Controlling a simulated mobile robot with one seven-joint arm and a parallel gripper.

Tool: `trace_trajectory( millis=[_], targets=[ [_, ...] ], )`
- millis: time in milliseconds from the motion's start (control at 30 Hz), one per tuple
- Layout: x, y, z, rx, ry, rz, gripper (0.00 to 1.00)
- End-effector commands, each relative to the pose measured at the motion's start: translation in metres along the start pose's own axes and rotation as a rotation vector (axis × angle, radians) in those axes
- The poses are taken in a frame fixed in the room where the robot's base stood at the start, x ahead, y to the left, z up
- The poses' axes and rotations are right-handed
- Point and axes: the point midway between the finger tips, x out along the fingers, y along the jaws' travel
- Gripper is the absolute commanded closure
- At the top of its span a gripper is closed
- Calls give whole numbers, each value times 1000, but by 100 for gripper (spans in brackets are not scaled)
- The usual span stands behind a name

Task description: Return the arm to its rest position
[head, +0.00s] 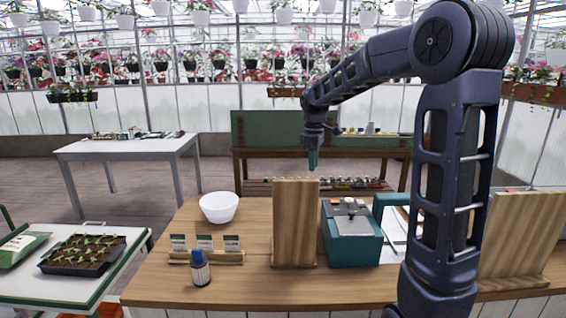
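My arm rises at the right of the head view and bends over toward the middle. My gripper (313,160) hangs pointing down above and behind the upright wooden board (295,225) on the wooden counter (255,290). Its fingertips look teal and are too small to show whether they are apart. I see nothing clearly held in it.
The counter bears a white bowl (219,208), a blue-capped bottle (200,268), small seed packets (204,243), a teal box device (351,235) and another wooden board (522,236). A seedling tray (84,253) sits on the left cart. A white table (130,149) stands behind.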

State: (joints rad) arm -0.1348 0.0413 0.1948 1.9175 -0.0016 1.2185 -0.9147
Motion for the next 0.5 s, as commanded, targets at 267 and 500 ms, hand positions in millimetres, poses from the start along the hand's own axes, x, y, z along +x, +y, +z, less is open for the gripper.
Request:
trace_trajectory(
  millis=[267,500],
  targets=[
    [-21,-43,71,288,48,95,69],
    [-25,-83,126,535,108,161,69]
  ],
)
